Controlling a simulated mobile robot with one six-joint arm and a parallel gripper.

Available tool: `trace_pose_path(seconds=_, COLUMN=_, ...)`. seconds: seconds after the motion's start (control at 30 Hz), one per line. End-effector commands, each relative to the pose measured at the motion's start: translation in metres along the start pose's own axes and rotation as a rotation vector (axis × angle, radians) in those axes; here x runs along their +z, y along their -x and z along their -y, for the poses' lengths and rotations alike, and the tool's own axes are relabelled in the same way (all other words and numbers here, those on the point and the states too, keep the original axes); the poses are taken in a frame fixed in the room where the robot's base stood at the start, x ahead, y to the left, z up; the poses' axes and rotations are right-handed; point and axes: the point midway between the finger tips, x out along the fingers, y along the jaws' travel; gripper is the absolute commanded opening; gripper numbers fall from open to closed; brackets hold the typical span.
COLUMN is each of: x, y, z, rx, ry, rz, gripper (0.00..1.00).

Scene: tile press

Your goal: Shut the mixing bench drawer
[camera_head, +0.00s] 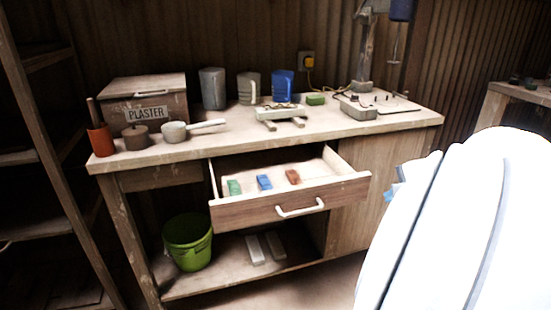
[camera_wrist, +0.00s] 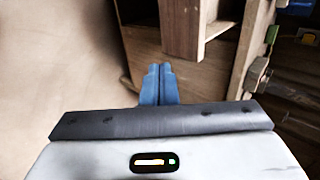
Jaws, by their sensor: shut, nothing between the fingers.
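The mixing bench drawer (camera_head: 250,213) is pulled out under the bench top, with a wooden front and a white handle (camera_head: 301,208). Green, blue and red blocks lie inside it. In the wrist view a wooden box-like part with a pale inside, seemingly the drawer (camera_wrist: 182,28), stands beyond my fingertips. My gripper (camera_wrist: 160,70) has its blue fingers shut together with nothing between them. In the head view only a bit of blue shows beside my white arm, right of the drawer front. No contact with the drawer can be made out.
The bench top (camera_head: 240,127) carries a plaster box (camera_head: 147,105), jugs, a pan (camera_head: 175,132) and a drill-like stand. A green bucket (camera_head: 187,242) stands on the lower shelf, under the drawer. A rack is at left, another table (camera_head: 525,93) at right.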

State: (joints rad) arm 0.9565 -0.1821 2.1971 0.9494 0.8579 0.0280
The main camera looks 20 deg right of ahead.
Motion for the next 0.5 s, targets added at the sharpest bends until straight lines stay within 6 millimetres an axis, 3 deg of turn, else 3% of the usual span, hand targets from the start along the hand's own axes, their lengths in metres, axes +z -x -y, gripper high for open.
trace_pose_path(seconds=0.43, x=0.002, y=-0.094, z=-0.003, rx=0.003, ry=0.003, rz=0.004, gripper=0.0)
trace_pose_path(seconds=0.5, x=0.001, y=-0.1, z=0.008, rx=0.001, ry=0.005, rz=0.002, gripper=0.0)
